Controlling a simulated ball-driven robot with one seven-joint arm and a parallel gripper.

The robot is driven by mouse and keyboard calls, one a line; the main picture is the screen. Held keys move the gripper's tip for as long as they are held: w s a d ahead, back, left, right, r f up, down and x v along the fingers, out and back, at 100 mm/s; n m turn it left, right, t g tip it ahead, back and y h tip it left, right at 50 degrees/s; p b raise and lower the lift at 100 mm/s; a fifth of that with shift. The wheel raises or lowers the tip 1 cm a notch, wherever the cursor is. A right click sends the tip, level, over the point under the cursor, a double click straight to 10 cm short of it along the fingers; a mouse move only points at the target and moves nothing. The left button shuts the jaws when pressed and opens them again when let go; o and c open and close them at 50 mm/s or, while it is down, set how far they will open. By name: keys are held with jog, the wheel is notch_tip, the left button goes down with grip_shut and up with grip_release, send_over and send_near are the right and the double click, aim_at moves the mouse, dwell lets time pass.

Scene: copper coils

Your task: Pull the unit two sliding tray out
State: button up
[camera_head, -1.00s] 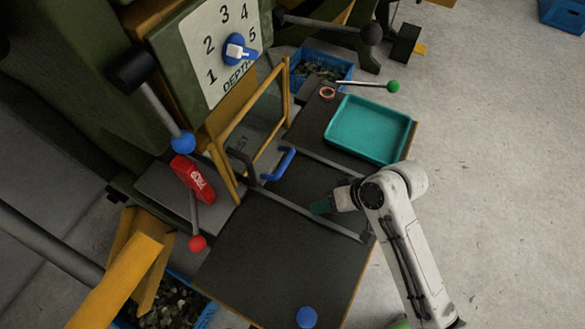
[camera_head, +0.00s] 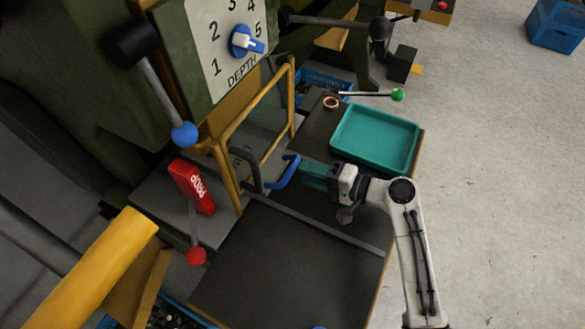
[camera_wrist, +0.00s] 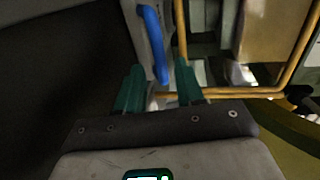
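The blue handle (camera_head: 287,171) stands at the inner end of the dark work surface, in front of the yellow guard frame. I take it to be the sliding tray's handle; the tray itself is hard to make out. My gripper (camera_head: 304,176) is just right of the handle, its teal fingers pointing at it. In the wrist view my gripper (camera_wrist: 160,72) is open, and the blue handle (camera_wrist: 153,40) lies between and beyond the two fingers. I cannot tell whether a finger touches it.
A dark handle (camera_head: 243,168) stands left of the blue one. The yellow guard frame (camera_head: 262,108) rises close behind. A teal tray (camera_head: 375,139) and a copper coil (camera_head: 331,103) sit at the back of the table. A red PROP block (camera_head: 192,187) and red-knobbed lever (camera_head: 196,256) are at left.

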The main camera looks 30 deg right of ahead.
aim_at(292, 167)
jog(key=shift+x, duration=2.75)
jog(key=shift+c, duration=0.3)
jog(key=shift+f, duration=0.1)
grip_shut()
